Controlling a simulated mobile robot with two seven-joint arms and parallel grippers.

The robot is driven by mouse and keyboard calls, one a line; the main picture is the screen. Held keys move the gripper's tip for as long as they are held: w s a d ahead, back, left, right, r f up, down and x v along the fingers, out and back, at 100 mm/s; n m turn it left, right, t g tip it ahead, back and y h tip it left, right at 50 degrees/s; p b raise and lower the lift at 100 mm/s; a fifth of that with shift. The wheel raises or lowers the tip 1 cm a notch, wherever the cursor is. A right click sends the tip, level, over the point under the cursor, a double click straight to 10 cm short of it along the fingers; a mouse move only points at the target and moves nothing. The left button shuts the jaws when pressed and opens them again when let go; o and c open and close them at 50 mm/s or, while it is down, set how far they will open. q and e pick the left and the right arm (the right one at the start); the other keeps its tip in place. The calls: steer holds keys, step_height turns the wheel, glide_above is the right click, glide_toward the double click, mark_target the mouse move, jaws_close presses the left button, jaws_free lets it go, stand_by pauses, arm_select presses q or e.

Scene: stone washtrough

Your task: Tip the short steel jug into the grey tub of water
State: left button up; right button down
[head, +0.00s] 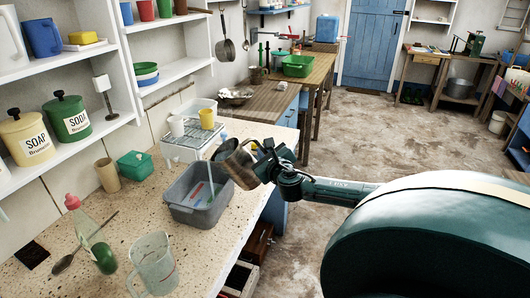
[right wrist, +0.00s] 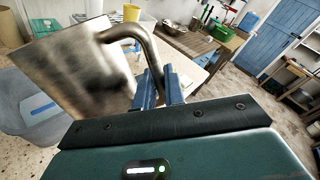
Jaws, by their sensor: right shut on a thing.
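The short steel jug (head: 238,167) is above the right rim of the grey tub (head: 183,212), tilted with its dark mouth towards the upper left. My right gripper (head: 263,165) is shut on its handle, on the jug's right side. In the right wrist view the jug (right wrist: 72,68) is large and its curved handle runs between the gripper's fingers (right wrist: 160,88). The tub (right wrist: 28,118) shows there at lower left. A pale bluish streak and a small red mark show inside the tub; I cannot tell what they are. My left gripper is not in view.
A green box (head: 134,165) and a tan cylinder (head: 108,175) stand by the wall.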

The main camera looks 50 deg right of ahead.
steer(key=shift+w+a+r+n, duration=0.25)
steer(key=shift+r+n, duration=0.4)
steer(key=shift+n, duration=0.05)
stand_by(0.9)
steer(key=shift+w+a+r+n+g, duration=0.4)
steer(key=shift+a+n, duration=0.15)
steer(key=shift+n, duration=0.25)
stand_by(0.9)
steer(key=shift+w+a+r+n+h, duration=0.15)
steer(key=shift+w+a+n+h, duration=0.15)
steer(key=shift+w+a+n, duration=0.45)
steer(key=shift+s+n, duration=0.25)
steer(key=shift+g, duration=0.3)
stand_by(0.4)
